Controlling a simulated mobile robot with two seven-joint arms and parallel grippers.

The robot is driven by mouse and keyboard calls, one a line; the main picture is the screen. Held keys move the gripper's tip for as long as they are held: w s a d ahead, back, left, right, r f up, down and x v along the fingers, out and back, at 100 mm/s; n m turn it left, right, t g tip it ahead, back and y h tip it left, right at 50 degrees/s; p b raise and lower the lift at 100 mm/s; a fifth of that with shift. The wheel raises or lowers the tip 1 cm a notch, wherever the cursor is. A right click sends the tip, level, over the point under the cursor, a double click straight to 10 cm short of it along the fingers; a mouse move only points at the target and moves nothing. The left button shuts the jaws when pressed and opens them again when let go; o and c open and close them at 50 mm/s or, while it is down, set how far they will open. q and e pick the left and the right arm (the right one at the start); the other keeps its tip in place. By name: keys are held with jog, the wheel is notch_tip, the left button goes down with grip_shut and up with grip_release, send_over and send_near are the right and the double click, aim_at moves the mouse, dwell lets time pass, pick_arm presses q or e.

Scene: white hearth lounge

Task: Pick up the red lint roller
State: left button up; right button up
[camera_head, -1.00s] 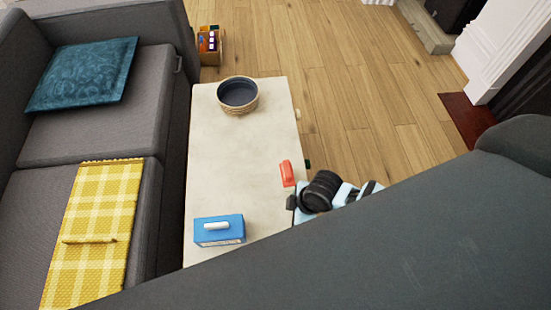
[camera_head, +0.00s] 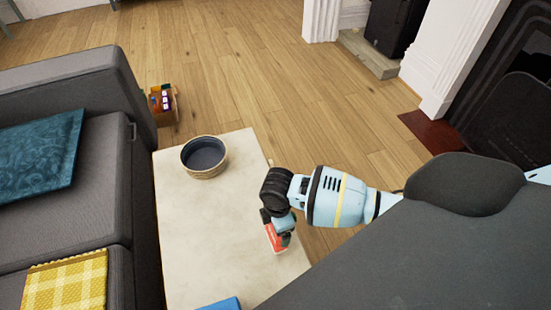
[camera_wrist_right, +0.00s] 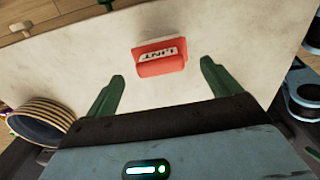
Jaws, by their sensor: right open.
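The red lint roller (camera_wrist_right: 160,58), with a white "LINT" label, lies on the pale table (camera_head: 205,240) near its right edge. In the head view the red lint roller (camera_head: 271,238) is partly covered by my right gripper (camera_head: 279,240). In the wrist view my right gripper (camera_wrist_right: 162,73) has its two green fingers spread apart, one toward each side of the roller. The roller is ahead of the fingers and nothing is between them in their grip. I cannot tell the exact height of the fingers above the table. My left gripper is not in view.
A round woven bowl (camera_head: 205,157) with a dark inside stands at the table's far end. A blue box (camera_head: 222,304) shows at the bottom edge. A grey sofa (camera_head: 100,210) borders the table on the left. The table's middle is clear.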

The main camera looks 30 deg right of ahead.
jog(key=shift+f, duration=0.25)
jog(key=f+b, duration=0.1)
jog(key=f, duration=0.3)
jog(key=shift+a+f, duration=0.15)
jog(key=shift+a, duration=0.05)
jog(key=shift+w+f, duration=0.1)
jog(key=shift+f, duration=0.1)
jog(key=c, duration=1.1)
jog(key=shift+r, duration=0.1)
